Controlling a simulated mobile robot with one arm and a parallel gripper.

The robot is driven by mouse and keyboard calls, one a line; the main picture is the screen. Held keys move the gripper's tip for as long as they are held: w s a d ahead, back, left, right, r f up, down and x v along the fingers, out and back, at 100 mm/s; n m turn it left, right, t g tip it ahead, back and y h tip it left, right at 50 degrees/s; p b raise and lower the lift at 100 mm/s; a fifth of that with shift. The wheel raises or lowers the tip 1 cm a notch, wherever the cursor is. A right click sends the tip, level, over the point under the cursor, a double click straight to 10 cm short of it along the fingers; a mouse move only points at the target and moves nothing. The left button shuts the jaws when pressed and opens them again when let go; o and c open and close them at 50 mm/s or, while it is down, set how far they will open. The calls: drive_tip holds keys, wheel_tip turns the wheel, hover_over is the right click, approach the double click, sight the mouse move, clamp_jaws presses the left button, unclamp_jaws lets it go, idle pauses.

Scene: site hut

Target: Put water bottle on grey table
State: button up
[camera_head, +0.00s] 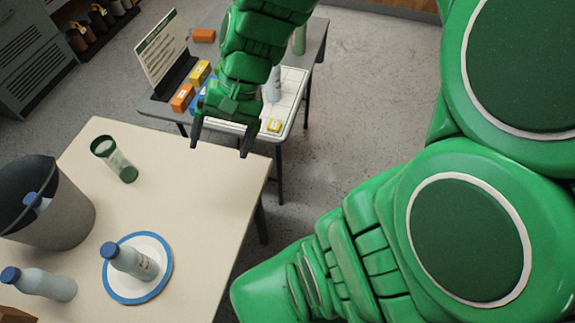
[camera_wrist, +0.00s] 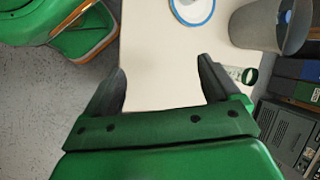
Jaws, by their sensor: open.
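A pale water bottle with a blue cap (camera_head: 132,262) appears to stand on a white plate with a blue rim (camera_head: 163,285) on the cream table. A similar bottle (camera_head: 48,285) is at the table's left edge, and another (camera_head: 40,204) is inside a dark grey bin (camera_head: 70,215). The grey table (camera_head: 314,42) is behind the cream one. My gripper (camera_head: 221,142) is open and empty, above the gap between the tables near the cream table's far right edge. The wrist view shows its spread fingers (camera_wrist: 162,78) over the cream tabletop, with the plate (camera_wrist: 211,8) partly cut off.
The grey table carries a sign (camera_head: 158,48), orange and yellow boxes (camera_head: 183,97), a white tray (camera_head: 292,88), a pale bottle (camera_head: 273,85) and a green bottle (camera_head: 299,40). The cream table's right half is clear.

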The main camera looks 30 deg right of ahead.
drive_tip(key=s+d+r+n+h, duration=0.2)
drive_tip(key=s+d+n+h, duration=0.2)
drive_tip(key=s+d, duration=0.3)
drive_tip(key=s+h, duration=0.1)
drive_tip(key=s, duration=0.4)
drive_tip(key=shift+s+n+h, duration=0.3)
